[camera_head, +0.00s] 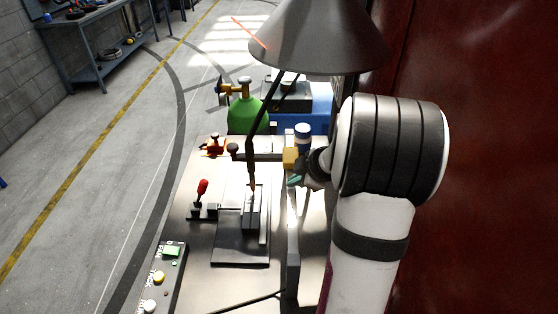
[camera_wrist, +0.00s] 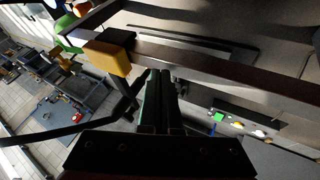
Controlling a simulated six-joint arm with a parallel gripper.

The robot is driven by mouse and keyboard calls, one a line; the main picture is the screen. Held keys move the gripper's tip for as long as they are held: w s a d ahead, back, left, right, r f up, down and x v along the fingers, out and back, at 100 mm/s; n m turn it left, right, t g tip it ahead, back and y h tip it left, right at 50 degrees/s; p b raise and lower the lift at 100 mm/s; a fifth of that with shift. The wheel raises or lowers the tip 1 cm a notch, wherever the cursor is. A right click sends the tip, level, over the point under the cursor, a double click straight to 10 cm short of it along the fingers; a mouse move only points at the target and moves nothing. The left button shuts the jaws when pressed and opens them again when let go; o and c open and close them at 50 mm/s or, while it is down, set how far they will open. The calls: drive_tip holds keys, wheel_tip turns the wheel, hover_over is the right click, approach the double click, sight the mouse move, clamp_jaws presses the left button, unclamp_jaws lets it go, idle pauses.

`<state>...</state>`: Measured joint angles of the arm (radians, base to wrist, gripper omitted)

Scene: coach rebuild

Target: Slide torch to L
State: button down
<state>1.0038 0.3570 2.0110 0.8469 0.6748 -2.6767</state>
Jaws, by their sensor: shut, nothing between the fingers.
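The torch (camera_head: 251,165) appears as a thin dark body with a copper-coloured tip, pointing down at a clamped grey block (camera_head: 251,215) in the head view. It crosses in front of a light horizontal bar (camera_head: 268,156). A yellow block (camera_head: 290,158) is at the bar's right end; it also shows in the wrist view (camera_wrist: 107,58). My gripper (camera_head: 296,180) is just below and right of the yellow block, shut and empty. In the wrist view its dark fingers (camera_wrist: 160,88) are together, with a visible gap to the yellow block. No L mark is readable.
A red-handled toggle clamp (camera_head: 202,188) and a button panel (camera_head: 162,278) are on the table's left side. A green cylinder (camera_head: 247,115) stands behind. A grey cone-shaped hood (camera_head: 318,38) hangs above. A dark red wall (camera_head: 480,180) is at right.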

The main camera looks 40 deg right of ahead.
sight(288, 168)
drive_tip(key=shift+w+d+f, duration=0.2)
drive_tip(key=shift+w+d, duration=1.25)
drive_tip(key=shift+w, duration=0.1)
drive_tip(key=shift+w+d, duration=0.45)
